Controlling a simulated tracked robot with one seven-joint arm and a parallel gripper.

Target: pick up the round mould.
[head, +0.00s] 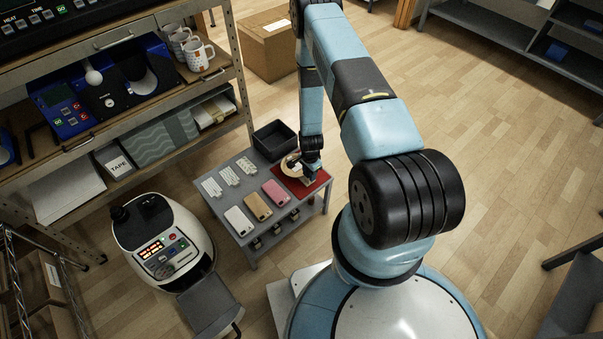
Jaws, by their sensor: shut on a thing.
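The round mould (291,164) is a small pale, tan-rimmed disc at the red mat (317,186) on the right part of the small grey table (240,222). My gripper (308,176) reaches down over the mat and is shut on the mould's right side. The gripper and wrist hide part of the mould. I cannot tell whether the mould touches the mat or is just above it.
A black bin (273,140) stands behind the mould. Phone cases, a pink one (275,193) among them, lie to its left. A white machine (165,243) stands left of the table, below a shelf with mugs (198,54).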

